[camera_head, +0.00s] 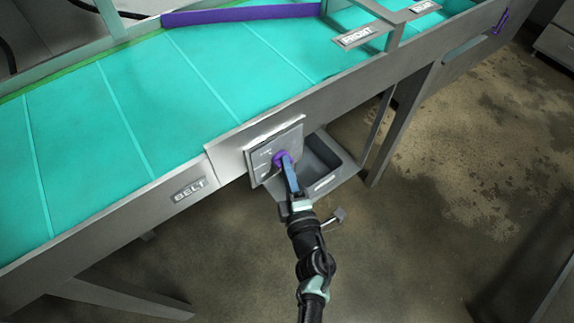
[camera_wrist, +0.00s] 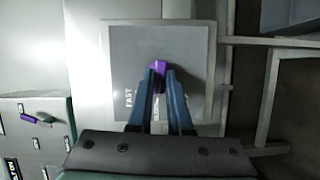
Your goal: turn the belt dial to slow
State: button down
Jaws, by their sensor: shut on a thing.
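The belt dial (camera_head: 281,157) is a small purple knob on a grey panel (camera_head: 262,176) fixed to the conveyor's side. In the wrist view the dial (camera_wrist: 158,68) shows as a purple bar between the fingertips, near the middle of its panel (camera_wrist: 195,45). My gripper (camera_head: 287,164) reaches up to the panel from below. In the wrist view its two blue fingers (camera_wrist: 158,78) are shut on the dial. The word FAST shows on the panel left of the fingers. Another label between the fingers is partly hidden, so I cannot read the dial's setting for sure.
A BELT plate (camera_head: 190,190) is on the conveyor's side left of the panel. A grey open tray (camera_head: 325,160) sits just right of my gripper. The teal conveyor belt (camera_head: 130,100) runs above. Open floor (camera_head: 450,200) lies to the right. Another panel with a purple handle (camera_wrist: 37,118) is at left in the wrist view.

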jog(key=c, duration=0.8)
grip_release()
jog(key=shift+c, duration=0.2)
jog(key=v, duration=1.3)
jog(key=shift+f, duration=0.1)
